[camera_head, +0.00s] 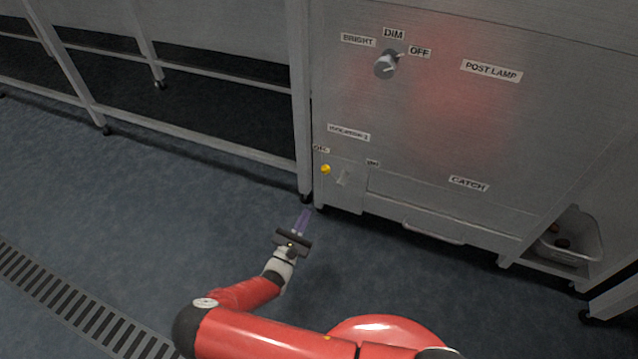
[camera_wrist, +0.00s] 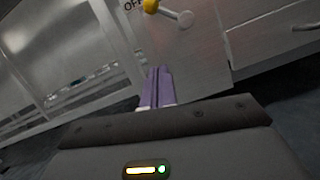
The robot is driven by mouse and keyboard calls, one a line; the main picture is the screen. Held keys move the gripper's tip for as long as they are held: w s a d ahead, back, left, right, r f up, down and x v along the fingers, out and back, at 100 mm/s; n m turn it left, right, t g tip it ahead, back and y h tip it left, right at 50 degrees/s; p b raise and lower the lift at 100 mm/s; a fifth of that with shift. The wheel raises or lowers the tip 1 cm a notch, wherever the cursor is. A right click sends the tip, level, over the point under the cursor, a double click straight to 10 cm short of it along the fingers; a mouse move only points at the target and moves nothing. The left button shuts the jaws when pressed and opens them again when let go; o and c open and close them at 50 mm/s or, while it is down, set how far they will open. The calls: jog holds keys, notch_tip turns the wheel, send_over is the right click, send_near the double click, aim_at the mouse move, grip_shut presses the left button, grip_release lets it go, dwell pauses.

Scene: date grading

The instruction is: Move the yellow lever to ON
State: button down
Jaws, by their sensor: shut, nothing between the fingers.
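The yellow lever knob (camera_head: 325,169) is on the lower left of the metal cabinet front, just under a small label that seems to read OFF (camera_head: 321,149). A second small label, too blurred to read surely, is to its right (camera_head: 372,163). In the wrist view the yellow knob (camera_wrist: 151,6) is at the top edge, on a pale metal lever arm (camera_wrist: 180,17) that runs to the right. My gripper (camera_head: 305,212) has purple fingers, shut and empty, below and left of the knob and apart from it. The fingers (camera_wrist: 157,88) point toward the cabinet in the wrist view.
A rotary knob (camera_head: 387,65) with BRIGHT, DIM and OFF labels is higher on the cabinet. A drawer handle (camera_head: 433,232) sticks out at the lower right. A table leg (camera_head: 301,100) stands close left of the lever. A clear bin (camera_head: 590,240) is at far right. Floor around my gripper is free.

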jog(key=w+d+r, duration=0.4)
jog(key=w+r, duration=0.2)
jog(key=w, duration=0.2)
jog(key=shift+w+d+r, duration=0.2)
jog(key=shift+d+r, duration=0.1)
jog(key=shift+r, duration=0.05)
